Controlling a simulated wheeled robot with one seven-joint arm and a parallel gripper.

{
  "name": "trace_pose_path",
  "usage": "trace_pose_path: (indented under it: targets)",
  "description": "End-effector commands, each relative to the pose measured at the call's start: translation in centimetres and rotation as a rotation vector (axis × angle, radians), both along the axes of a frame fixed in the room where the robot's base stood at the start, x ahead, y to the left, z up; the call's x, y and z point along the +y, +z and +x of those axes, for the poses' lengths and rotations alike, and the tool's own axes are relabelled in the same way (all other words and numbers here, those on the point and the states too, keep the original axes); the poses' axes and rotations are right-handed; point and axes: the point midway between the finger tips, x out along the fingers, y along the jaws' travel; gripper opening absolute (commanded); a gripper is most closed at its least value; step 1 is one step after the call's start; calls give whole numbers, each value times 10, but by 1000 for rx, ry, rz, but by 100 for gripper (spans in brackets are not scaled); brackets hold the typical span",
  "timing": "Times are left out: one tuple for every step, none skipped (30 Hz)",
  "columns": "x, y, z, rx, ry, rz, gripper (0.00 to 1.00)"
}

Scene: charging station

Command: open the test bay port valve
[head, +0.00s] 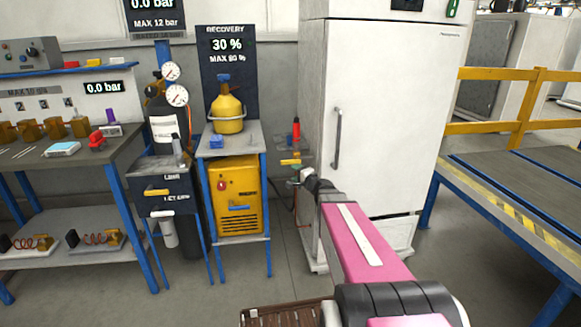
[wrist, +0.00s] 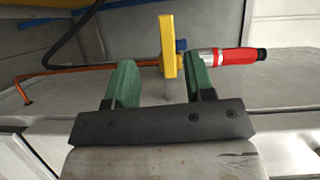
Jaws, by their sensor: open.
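A yellow valve handle (wrist: 168,47) stands upright in the wrist view, with a grey stem below it and a blue fitting at its right. My gripper (wrist: 163,66) has green fingers spread apart, one on each side of the handle. Clear gaps show on both sides, and neither finger visibly touches it. A red and silver cylindrical fitting (wrist: 225,56) lies beyond the right finger. In the head view, the handle (head: 290,162) sits on a small grey shelf left of the white cabinet. My gripper (head: 306,176) is just below and right of it, small and partly hidden by my arm.
The white cabinet (head: 378,130) stands close to my arm's right. A grey stand (head: 228,140) with a yellow bottle (head: 227,108) is to the left. Another yellow handle (head: 157,192) is on the grey unit farther left. An orange hose (wrist: 75,71) runs behind my left finger.

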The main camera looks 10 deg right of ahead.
Motion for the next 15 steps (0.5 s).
trace_pose_path:
  targets:
    - [-6,2,4,-5,-21,23,49]
    - [-8,3,6,-7,-30,32,49]
    - [-10,4,7,-9,-41,43,49]
    - [-12,4,8,-10,-46,47,49]
    - [-12,5,9,-11,-49,52,49]
    - [-12,5,10,-11,-51,54,49]
    - [-12,5,11,-12,-51,55,49]
    - [-11,5,12,-12,-51,55,49]
    - [-10,5,15,-12,-50,55,49]
    - [-9,5,17,-11,-50,54,49]
    - [-8,5,20,-11,-49,54,49]
    - [-6,4,24,-11,-48,54,49]
    - [-5,4,27,-11,-48,53,49]
    - [-3,4,31,-11,-47,53,49]
    - [-1,4,37,-11,-47,53,49]
